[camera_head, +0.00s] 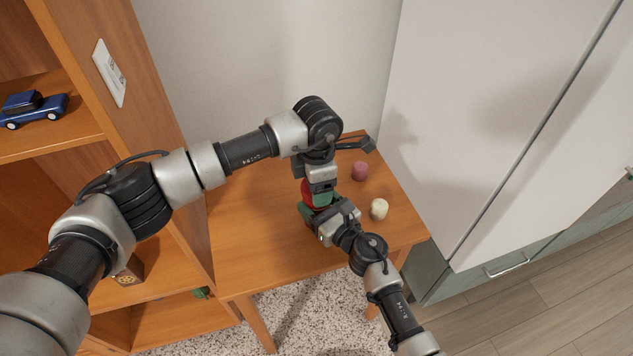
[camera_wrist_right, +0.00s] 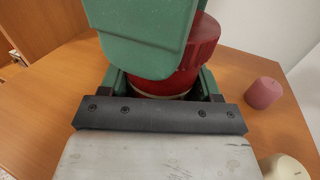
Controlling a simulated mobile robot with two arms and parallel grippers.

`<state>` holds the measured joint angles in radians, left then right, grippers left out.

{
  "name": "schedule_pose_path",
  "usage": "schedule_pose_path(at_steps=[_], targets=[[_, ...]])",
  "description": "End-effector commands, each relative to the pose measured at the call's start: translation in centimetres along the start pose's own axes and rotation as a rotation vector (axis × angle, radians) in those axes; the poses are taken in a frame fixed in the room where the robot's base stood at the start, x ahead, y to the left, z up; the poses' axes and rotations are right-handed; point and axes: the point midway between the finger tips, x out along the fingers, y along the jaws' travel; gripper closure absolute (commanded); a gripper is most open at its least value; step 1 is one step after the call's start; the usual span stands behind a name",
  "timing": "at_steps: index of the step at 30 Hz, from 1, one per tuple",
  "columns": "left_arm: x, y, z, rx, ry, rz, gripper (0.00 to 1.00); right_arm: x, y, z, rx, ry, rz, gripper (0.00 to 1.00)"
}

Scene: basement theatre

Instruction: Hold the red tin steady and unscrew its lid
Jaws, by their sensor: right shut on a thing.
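The red tin (camera_head: 307,188) stands on the small wooden table, mostly hidden by my two grippers. In the right wrist view its ribbed red lid (camera_wrist_right: 205,38) shows above the red body (camera_wrist_right: 150,88). My right gripper (camera_wrist_right: 162,88) comes in low from the front and is shut on the tin's body, a green finger on each side. My left gripper (camera_head: 321,193) points down over the tin from above. One of its green fingers covers much of the lid in the right wrist view; the other is hidden, so its grip on the lid cannot be told.
A pink candle-like cylinder (camera_head: 360,171) and a cream one (camera_head: 379,209) stand on the table (camera_head: 262,235) to the right of the tin. A wooden shelf unit (camera_head: 150,100) with a blue toy car (camera_head: 33,108) is at left. A white cabinet (camera_head: 480,100) is at right.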

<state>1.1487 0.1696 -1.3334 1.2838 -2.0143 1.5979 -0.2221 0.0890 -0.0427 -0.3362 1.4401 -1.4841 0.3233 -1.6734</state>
Motion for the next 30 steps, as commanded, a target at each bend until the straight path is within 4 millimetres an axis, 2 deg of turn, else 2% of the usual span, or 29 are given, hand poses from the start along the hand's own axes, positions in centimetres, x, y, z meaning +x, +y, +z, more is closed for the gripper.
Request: schedule_pose_path(at_steps=[12,18,22,30], targets=[[-0.09,-0.05,0.06,-0.997,-0.001,-0.001,0.58,0.00,-0.03,-0.01,0.000,0.000,-0.001,1.00],[-0.08,-0.04,0.06,-1.425,0.000,0.000,0.58,0.00,-0.03,-0.01,0.000,0.000,-0.001,1.00],[-0.10,-0.03,0.07,-1.584,0.000,-0.001,0.58,0.00,-0.02,-0.01,0.000,0.000,0.000,1.00],[-0.11,-0.02,0.07,-1.592,0.000,-0.001,0.58,-0.01,-0.01,-0.02,0.000,0.000,0.000,1.00]])
